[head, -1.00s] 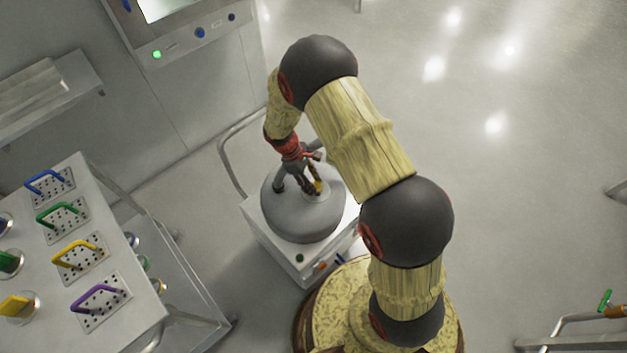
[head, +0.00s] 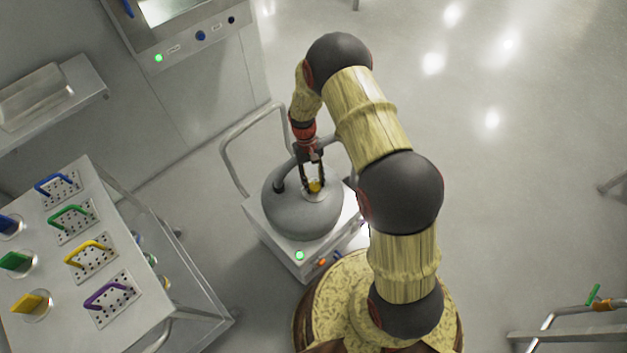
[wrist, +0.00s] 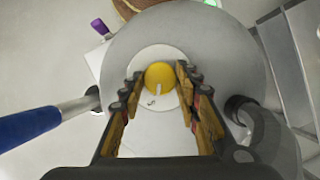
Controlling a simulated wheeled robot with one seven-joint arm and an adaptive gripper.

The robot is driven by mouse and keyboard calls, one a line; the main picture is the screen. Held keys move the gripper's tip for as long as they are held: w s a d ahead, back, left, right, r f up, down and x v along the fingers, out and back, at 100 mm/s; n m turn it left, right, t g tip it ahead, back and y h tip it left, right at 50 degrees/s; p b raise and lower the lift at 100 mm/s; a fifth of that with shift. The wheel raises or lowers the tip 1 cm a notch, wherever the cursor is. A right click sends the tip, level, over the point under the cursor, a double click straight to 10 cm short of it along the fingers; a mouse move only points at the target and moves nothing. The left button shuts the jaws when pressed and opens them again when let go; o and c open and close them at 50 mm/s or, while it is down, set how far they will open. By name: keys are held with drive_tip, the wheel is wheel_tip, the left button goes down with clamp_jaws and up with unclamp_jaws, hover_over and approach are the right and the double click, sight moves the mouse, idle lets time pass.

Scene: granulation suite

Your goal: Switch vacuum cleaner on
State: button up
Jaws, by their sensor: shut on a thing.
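The vacuum cleaner (head: 290,215) is a grey dome on a pale square base. A round yellow knob (wrist: 158,70) with a white pointer sits on a white disc (wrist: 143,60) on top of the dome. It also shows in the head view (head: 314,187). My gripper (wrist: 160,78) is shut on the knob from above, one finger at each side, and it shows in the head view (head: 313,180). A small label on the disc is too small to read surely. A green lamp (head: 299,256) on the base front is lit bright.
A grey hose (wrist: 265,130) curves from the dome close to my gripper. A metal push handle (head: 222,150) stands behind the cleaner. A steel table (head: 150,325) with coloured handles is at left, and a cabinet (head: 200,90) at the back. Open floor lies at right.

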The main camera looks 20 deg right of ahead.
drive_tip(key=shift+d+m+y+p, duration=0.1)
drive_tip(key=shift+m+y+p, duration=0.25)
drive_tip(key=shift+m, duration=0.85)
drive_tip(key=o, duration=1.2)
drive_tip(key=shift+c, duration=0.2)
drive_tip(key=shift+r, duration=0.1)
drive_tip(key=v, duration=1.1)
drive_tip(key=shift+d+r, duration=0.15)
drive_tip(key=shift+r, duration=0.25)
drive_tip(key=shift+w, duration=0.1)
